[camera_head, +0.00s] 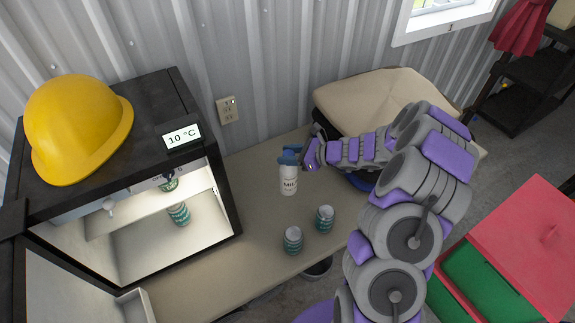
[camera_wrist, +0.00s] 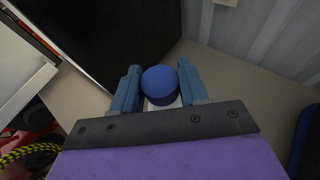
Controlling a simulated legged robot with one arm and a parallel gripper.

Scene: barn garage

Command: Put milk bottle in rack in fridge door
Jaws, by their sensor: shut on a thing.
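The milk bottle (camera_head: 289,181) is white with dark lettering and stands upright on the table, right of the fridge. Its blue cap (camera_wrist: 160,84) shows between my fingers in the wrist view. My gripper (camera_head: 292,155) is shut on the bottle near its top; it also shows in the wrist view (camera_wrist: 160,90). The small black fridge (camera_head: 213,185) stands open at the left, lit inside, with its door swung toward the lower left. A pale door rack (camera_head: 135,306) shows partly at the bottom edge. Most of the door is out of frame.
Two teal cans (camera_head: 292,240) (camera_head: 325,219) stand on the table (camera_head: 255,262) in front of the bottle. More cans (camera_head: 179,214) are inside the fridge. A yellow hard hat (camera_head: 75,128) sits on top of it. A beige cushioned object (camera_head: 375,93) is behind my arm.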

